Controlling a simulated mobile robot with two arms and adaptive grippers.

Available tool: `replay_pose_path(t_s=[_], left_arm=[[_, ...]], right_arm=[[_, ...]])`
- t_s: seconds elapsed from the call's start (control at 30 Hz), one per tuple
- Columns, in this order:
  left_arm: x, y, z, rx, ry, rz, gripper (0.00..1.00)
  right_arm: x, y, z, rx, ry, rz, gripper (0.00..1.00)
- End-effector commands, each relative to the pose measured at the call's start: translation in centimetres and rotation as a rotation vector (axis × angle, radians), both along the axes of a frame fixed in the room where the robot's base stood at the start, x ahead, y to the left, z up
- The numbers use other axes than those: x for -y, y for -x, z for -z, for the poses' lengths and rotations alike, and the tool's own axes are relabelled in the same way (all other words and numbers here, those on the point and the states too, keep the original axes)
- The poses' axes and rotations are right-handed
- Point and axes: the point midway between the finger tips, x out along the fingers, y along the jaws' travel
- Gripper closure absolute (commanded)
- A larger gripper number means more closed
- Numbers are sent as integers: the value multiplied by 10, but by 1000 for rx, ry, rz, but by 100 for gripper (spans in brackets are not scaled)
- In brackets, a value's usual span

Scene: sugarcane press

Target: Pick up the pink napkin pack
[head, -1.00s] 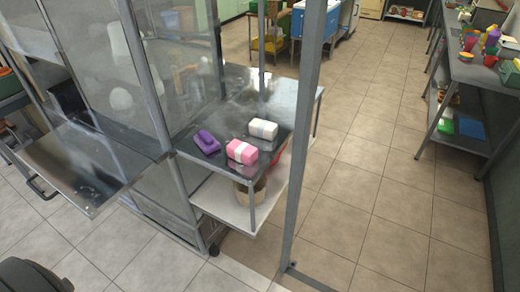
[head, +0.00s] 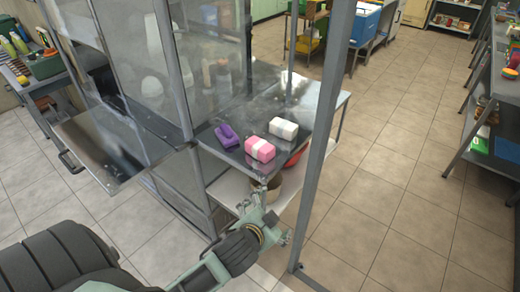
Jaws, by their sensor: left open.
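The pink napkin pack (head: 260,149) has a white band around it. It lies on the dark metal top of a small side table (head: 233,159), near its front edge. A white pack (head: 283,129) lies behind it to the right, and a purple pack (head: 228,137) lies to its left. My left gripper (head: 270,203) is open, in front of and below the pink pack, apart from it. Its fingers show near the lower shelf. My right gripper is not in the picture.
A grey upright post (head: 323,137) stands just right of the table. A glass-sided metal cabinet with a steel tray (head: 95,150) stands to the left. A round container (head: 291,182) sits on the lower shelf (head: 228,188). Tiled floor is open to the right.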

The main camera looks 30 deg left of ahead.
Motion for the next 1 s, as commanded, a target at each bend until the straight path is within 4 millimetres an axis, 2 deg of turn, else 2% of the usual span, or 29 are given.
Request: replay_pose_path(t_s=[0.03, 0.17, 0.2, 0.27, 0.3, 0.4, 0.43, 0.5, 0.57, 0.6, 0.67, 0.7, 0.77, 0.87, 0.93, 1.0], left_arm=[[-1, -25, -28, 106, -55, 41, 6], [13, -80, -107, 402, -216, 185, 6], [22, -94, -135, 500, -277, 245, 6], [41, -110, -176, 651, -379, 354, 6], [57, -116, -202, 747, -454, 439, 6], [100, -120, -247, 950, -653, 675, 6], [113, -118, -255, 999, -715, 753, 6], [138, -113, -263, 1080, -867, 943, 6], [153, -108, -258, 1115, -1000, 1116, 6], [158, -105, -249, 1116, -1089, 1234, 6], [156, -104, -231, 1083, -1223, 1412, 6], [149, -104, -217, 1037, -1312, 1530, 6], [127, -107, -195, 929, -1434, 1702, 6], [67, -116, -165, 663, -1602, 1943, 6], [17, -120, -153, 441, -1676, 2066, 6], [-32, -122, -150, 227, -1717, 2147, 6]], right_arm=[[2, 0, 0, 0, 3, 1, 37], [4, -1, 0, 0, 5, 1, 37], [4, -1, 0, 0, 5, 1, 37], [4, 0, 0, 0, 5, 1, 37], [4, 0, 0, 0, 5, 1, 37], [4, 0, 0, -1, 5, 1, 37], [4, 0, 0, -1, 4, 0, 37], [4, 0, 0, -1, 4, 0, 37], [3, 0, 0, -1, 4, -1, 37], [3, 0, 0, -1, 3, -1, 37], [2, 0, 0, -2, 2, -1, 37], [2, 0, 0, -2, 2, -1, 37], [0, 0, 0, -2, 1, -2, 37], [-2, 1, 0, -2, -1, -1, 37], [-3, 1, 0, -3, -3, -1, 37], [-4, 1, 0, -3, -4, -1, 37]])
